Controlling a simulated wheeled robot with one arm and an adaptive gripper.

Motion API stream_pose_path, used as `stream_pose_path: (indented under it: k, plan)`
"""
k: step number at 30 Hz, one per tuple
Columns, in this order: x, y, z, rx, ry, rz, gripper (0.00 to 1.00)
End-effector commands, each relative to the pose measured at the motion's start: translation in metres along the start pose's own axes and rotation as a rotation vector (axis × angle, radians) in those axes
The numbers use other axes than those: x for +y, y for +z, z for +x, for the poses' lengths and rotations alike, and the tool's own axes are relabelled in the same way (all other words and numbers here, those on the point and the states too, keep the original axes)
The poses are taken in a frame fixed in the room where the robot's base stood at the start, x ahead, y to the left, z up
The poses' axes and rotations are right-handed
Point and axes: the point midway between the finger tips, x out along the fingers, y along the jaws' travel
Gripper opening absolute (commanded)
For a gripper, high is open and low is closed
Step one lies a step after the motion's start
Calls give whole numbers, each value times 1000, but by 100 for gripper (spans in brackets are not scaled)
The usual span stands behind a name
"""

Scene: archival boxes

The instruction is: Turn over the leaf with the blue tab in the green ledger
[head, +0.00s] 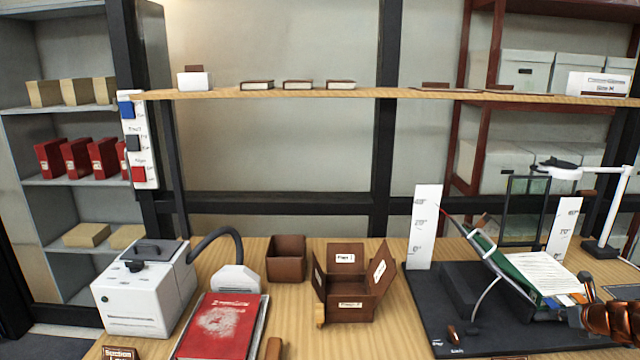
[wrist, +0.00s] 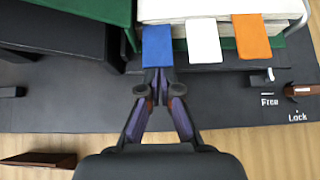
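The green ledger (head: 528,274) lies open and tilted on a black cradle at the right in the head view, its printed white page facing up. In the wrist view its blue tab (wrist: 158,46) is leftmost in a row, beside a white tab (wrist: 203,42) and an orange tab (wrist: 251,36). My gripper (wrist: 158,73) points at the blue tab, with its fingertips together at the tab's near edge. I cannot tell whether they touch it, and nothing shows clearly between them. In the head view my copper-coloured gripper is at the right edge, beside the tabs.
The black base board (head: 440,315) carries the cradle and two white scale plates (head: 425,226). A small brown lever (wrist: 302,90) sits by "Free" and "Lock" marks. A lamp (head: 607,205) stands at the back right. A brown box (head: 350,300), red book (head: 222,325) and white machine (head: 145,290) stand left.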

Motion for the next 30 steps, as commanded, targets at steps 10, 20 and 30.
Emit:
stream_pose_path:
  k: [10, 20, 30]
  plan:
    - [0, 2, -2, -1, -1, 1, 0]
    - [-4, 6, -5, -1, -1, 1, 0]
    - [-3, 7, -5, -1, -1, 1, 0]
